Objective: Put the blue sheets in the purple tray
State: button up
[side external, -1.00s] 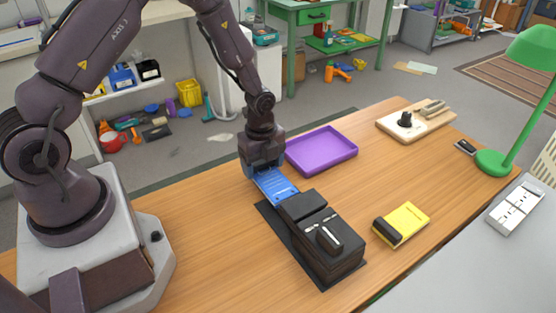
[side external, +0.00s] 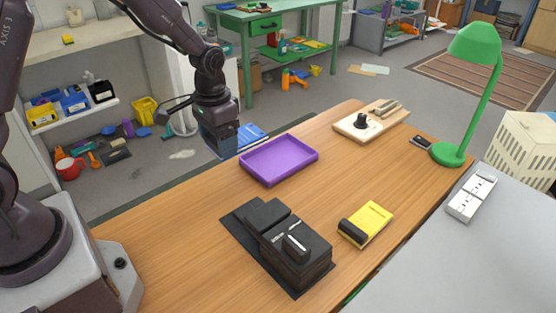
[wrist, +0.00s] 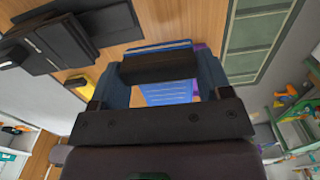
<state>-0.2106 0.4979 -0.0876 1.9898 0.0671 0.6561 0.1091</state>
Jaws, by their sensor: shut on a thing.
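My gripper (side external: 228,150) is shut on the blue sheets (side external: 252,134) and holds them raised near the far left corner of the purple tray (side external: 246,175). The sheets also show between the fingers in the wrist view (wrist: 168,93), partly hidden by the gripper. They extend to the right of the gripper in the side view, behind the tray's far edge. The tray lies on the wooden table and looks empty. Only a sliver of purple shows in the wrist view (wrist: 200,46). The exact height of the sheets above the table cannot be told.
A wooden board (side external: 360,130) and a green lamp (side external: 448,155) are farther right. Bare table surrounds the tray.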

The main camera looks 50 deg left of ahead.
aim_at(247, 129)
jog(key=w+f, duration=0.1)
jog(key=w, duration=0.1)
jog(key=w+f, duration=0.1)
jog(key=w, duration=0.2)
jog(key=w+a+f, duration=0.1)
jog(key=w, duration=0.2)
jog(key=shift+f, duration=0.4)
jog(key=w+f, duration=0.1)
jog(key=f, duration=0.1)
jog(key=w+f, duration=0.3)
jog(key=w, duration=0.1)
jog(key=shift+w+a+f, duration=0.25)
jog(key=shift+a+f, duration=0.15)
jog(key=shift+w+f, duration=0.2)
jog(key=shift+f, duration=1.5)
jog(key=shift+f, duration=0.2)
jog(key=o, duration=1)
jog(key=shift+r, duration=0.1)
